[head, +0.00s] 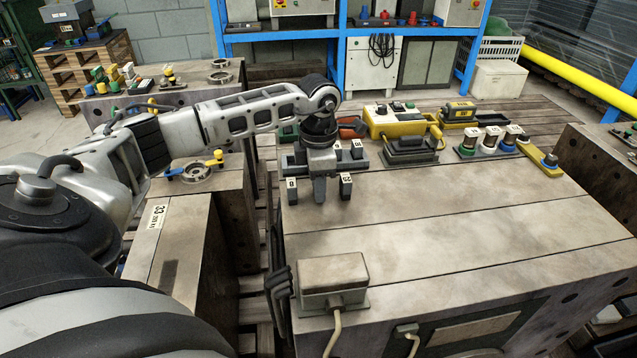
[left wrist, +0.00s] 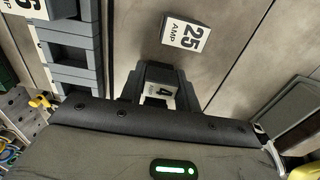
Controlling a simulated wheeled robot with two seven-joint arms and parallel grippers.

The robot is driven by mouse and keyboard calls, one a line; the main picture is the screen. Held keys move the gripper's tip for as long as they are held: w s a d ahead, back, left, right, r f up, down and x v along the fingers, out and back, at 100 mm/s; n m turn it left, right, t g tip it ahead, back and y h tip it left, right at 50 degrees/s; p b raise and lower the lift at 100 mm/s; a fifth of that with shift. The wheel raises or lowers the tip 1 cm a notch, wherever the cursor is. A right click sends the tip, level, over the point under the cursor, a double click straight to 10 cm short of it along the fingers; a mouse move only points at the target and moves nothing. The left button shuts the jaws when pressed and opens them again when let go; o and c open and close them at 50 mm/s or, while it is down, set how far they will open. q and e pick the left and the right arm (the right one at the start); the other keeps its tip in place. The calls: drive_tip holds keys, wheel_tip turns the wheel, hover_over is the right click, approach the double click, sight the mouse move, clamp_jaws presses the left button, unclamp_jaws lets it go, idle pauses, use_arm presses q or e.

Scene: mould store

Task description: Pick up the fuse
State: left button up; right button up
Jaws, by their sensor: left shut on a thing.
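My left gripper (head: 320,192) points down over the near edge of a grey fuse rack on the large block's top. In the left wrist view, its jaws (left wrist: 158,88) are shut on a grey fuse with a white label reading 4 (left wrist: 160,91). In the head view the fingers hide this fuse, and I cannot tell whether it touches the surface. A fuse marked 25 (head: 346,186) stands just right of the gripper; it also shows in the left wrist view (left wrist: 185,36), apart from the jaws. Another labelled fuse (head: 291,189) stands to the left. My right gripper is not in view.
The grey fuse rack (head: 297,160) is close behind the gripper, with labelled fuses at its right. A black connector (head: 410,147) and yellow box (head: 390,122) stand behind to the right. A grey junction box (head: 332,281) sits at the front left. The block's middle (head: 450,215) is clear.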

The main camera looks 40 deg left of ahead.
use_arm(q)
drive_tip(key=shift+r, duration=0.55)
wheel_tip(320, 180, up, 2)
drive_tip(key=shift+r, duration=0.2)
drive_tip(key=s+d+r, duration=0.9)
drive_tip(key=d, duration=0.1)
drive_tip(key=shift+s+d+r+p, duration=0.2)
drive_tip(key=shift+d+r+p, duration=0.05)
drive_tip(key=shift+p, duration=0.05)
